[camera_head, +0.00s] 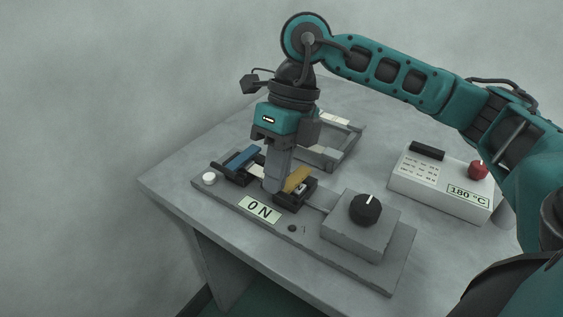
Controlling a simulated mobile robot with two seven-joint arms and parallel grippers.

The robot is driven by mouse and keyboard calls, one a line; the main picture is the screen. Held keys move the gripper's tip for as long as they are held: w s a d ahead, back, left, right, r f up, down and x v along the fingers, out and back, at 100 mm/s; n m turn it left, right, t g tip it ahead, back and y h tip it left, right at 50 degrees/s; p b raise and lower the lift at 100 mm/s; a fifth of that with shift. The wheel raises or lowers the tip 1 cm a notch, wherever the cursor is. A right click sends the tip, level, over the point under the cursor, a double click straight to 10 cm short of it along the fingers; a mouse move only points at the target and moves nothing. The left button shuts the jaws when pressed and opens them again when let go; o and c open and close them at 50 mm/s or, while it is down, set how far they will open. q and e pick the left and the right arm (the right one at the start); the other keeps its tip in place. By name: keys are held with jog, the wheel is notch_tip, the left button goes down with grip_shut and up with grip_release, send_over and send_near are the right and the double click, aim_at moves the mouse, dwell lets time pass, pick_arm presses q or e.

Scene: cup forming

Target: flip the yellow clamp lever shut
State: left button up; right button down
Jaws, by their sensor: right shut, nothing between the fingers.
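The yellow clamp lever (297,178) sits on a black clamp base (291,201) on the grey fixture plate (337,235). The lever is tilted, with its upper end toward the back right. My right gripper (273,187) points down just left of the lever, with its fingers shut and empty. The fingertips are close to the clamp base; I cannot tell whether they touch the lever. A blue lever (241,158) on a second black clamp (230,172) lies left of the gripper. The gripper partly hides the space between the clamps. My left gripper is not in view.
A grey box with a black knob (365,208) stands on the plate's right. A controller reading 180 °C (443,182) stands at right. A grey frame (331,152) lies behind the gripper.

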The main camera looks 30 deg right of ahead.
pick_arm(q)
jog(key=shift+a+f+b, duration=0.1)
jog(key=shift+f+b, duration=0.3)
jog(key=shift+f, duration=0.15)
pick_arm(e)
jog(key=shift+x, duration=0.9)
jog(key=shift+a, duration=0.1)
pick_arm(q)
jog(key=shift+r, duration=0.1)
pick_arm(e)
jog(key=shift+r, duration=0.1)
pick_arm(q)
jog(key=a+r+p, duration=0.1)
jog(key=p, duration=0.1)
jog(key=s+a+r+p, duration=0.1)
jog(key=p, duration=0.1)
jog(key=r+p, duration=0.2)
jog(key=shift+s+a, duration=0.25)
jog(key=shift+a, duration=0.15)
pick_arm(e)
notch_tip(320, 180, up, 15)
jog(key=s+a, duration=0.1)
jog(key=a, duration=0.1)
jog(key=shift+a, duration=0.25)
